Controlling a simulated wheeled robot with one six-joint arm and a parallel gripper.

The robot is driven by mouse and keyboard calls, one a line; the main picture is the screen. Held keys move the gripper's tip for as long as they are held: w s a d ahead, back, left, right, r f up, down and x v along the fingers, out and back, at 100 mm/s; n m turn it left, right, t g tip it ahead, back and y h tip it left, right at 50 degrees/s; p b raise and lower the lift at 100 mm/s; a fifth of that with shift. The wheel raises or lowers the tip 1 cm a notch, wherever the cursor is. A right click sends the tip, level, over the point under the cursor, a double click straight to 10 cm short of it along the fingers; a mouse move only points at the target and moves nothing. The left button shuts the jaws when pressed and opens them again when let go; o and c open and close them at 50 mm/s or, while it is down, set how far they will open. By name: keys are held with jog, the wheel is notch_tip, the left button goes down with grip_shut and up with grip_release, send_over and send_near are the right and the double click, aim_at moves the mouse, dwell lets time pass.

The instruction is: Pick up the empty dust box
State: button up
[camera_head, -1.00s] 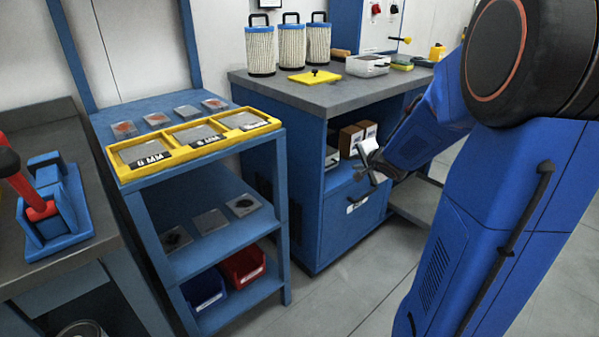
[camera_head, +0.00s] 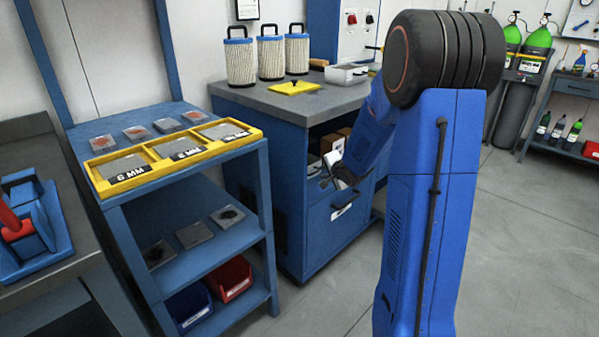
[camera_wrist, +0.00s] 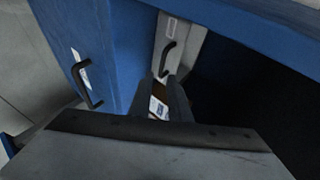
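A grey box front with a black handle and a small label, which looks like the dust box (camera_wrist: 187,25), shows ahead in the wrist view. It stands in the open bay of a blue cabinet. In the head view a grey thing at the left of that bay (camera_head: 313,166) is probably the same box, partly hidden. Whether it is empty cannot be seen. My gripper (camera_wrist: 165,92) is in front of the bay, apart from the box. Its dark fingers stand apart with a gap between them. In the head view my gripper (camera_head: 343,176) is small and partly hidden.
A blue drawer front (camera_wrist: 83,75) with a black handle is close beside my gripper. Brown cartons (camera_head: 331,143) stand in the bay. Several filter cartridges (camera_head: 271,55) and a grey tray (camera_head: 346,74) are on the worktop. Blue shelving (camera_head: 255,170) stands left.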

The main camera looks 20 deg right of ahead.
aim_at(316, 172)
jog(key=shift+x, duration=3.2)
jog(key=shift+a+r, duration=0.1)
jog(key=shift+a, duration=0.1)
jog(key=shift+c, duration=0.3)
grip_shut()
